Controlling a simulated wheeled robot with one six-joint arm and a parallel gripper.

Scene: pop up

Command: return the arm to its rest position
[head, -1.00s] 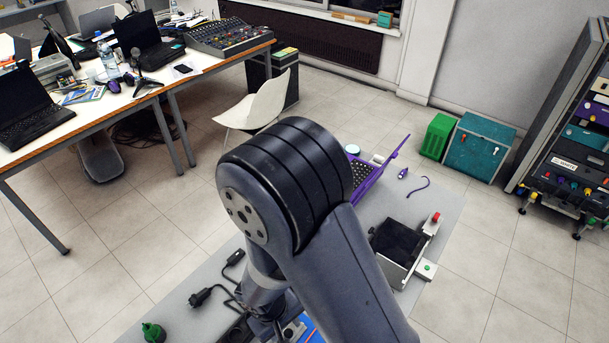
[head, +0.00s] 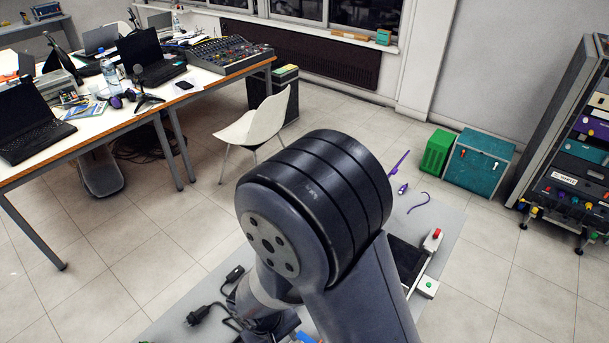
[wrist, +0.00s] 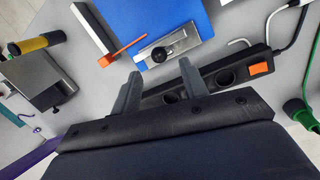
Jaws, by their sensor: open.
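My gripper (wrist: 160,88) shows in the wrist view with its two grey fingers apart and nothing between them. It hangs over the grey table (wrist: 238,30), near a black power strip (wrist: 228,75) with an orange switch. In the head view my arm covers the middle of the picture and hides the gripper. There the table (head: 452,228) shows on both sides of the arm.
A white chair (head: 255,125) stands behind the table. A rack (head: 570,150) stands at the right.

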